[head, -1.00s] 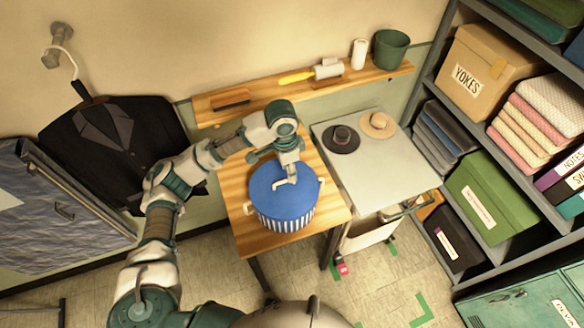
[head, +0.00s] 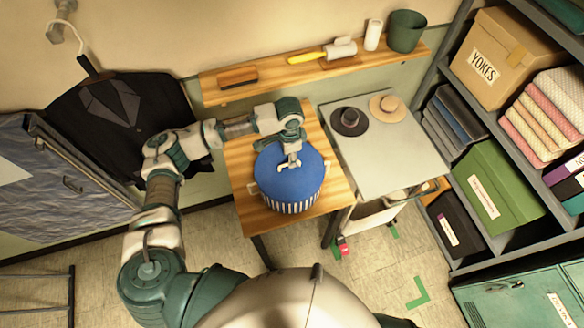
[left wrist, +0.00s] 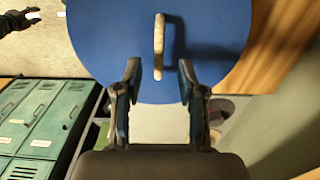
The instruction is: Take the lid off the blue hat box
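The round blue hat box has vertical white stripes (head: 291,207) and a plain blue lid (head: 307,180) that sits on it. The lid also fills the top of the left wrist view (left wrist: 110,35), with a pale bar handle (left wrist: 159,45) standing on it. My left gripper (head: 291,163) is over the lid's middle. In the left wrist view its two dark fingers (left wrist: 159,78) are apart, and the handle shows just beyond their tips, between their lines. I see no contact. A dark finger-like part at that view's upper left edge may be my right gripper (left wrist: 15,21).
The box stands on a wooden table (head: 246,155). A grey trolley top (head: 385,160) with two small hats is beside it. A wall shelf (head: 280,76) runs behind, holding a brush, lint roller and green pot. Loaded shelving (head: 450,95) and green lockers (head: 515,300) bound the right.

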